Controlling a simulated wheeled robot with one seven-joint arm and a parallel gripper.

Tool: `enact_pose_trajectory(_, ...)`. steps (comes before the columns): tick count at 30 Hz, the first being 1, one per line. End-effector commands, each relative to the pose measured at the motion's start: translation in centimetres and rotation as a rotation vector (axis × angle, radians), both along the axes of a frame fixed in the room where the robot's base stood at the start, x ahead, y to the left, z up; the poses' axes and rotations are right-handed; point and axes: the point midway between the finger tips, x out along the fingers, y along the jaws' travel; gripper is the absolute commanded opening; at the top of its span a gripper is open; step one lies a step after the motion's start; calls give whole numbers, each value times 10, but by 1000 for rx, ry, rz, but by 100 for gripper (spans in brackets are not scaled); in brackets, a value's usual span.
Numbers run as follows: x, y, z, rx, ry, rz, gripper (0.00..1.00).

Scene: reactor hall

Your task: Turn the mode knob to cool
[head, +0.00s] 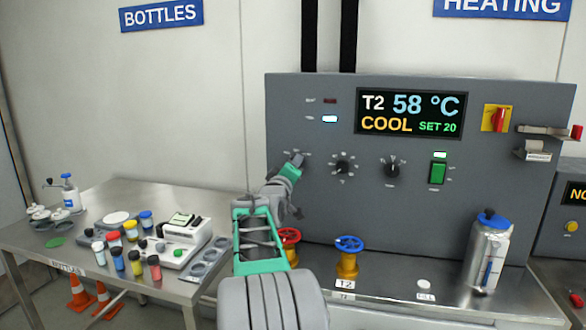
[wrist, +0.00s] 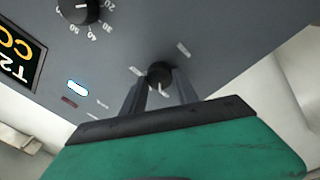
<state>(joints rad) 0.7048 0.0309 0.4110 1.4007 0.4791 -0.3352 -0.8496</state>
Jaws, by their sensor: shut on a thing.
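The mode knob (wrist: 160,74) is a small dark round knob on the grey control panel (head: 300,95). In the wrist view it sits between the two fingers of my gripper (wrist: 158,90), which are shut on it. A white pointer line shows on its face. In the head view my gripper (head: 297,160) reaches the left knob position on the panel and mostly hides the knob. The display (head: 411,113) reads T2 58 °C, COOL in orange and SET 20 in green.
Two more dark knobs (head: 342,166) (head: 392,169) are to the right, then a lit green switch (head: 438,172). A white-blue lamp (head: 329,119) is lit. Red (head: 289,236) and blue (head: 348,243) valve wheels and a steel flask (head: 488,250) stand below. A bottle table (head: 80,215) is left.

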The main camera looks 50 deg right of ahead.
Motion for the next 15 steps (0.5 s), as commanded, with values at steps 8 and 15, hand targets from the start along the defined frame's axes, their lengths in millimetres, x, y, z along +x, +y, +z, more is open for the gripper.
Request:
enact_pose_trajectory(8,0,0,-1,-36,87,1,0)
enact_pose_trajectory(15,0,0,-1,-45,106,1,0)
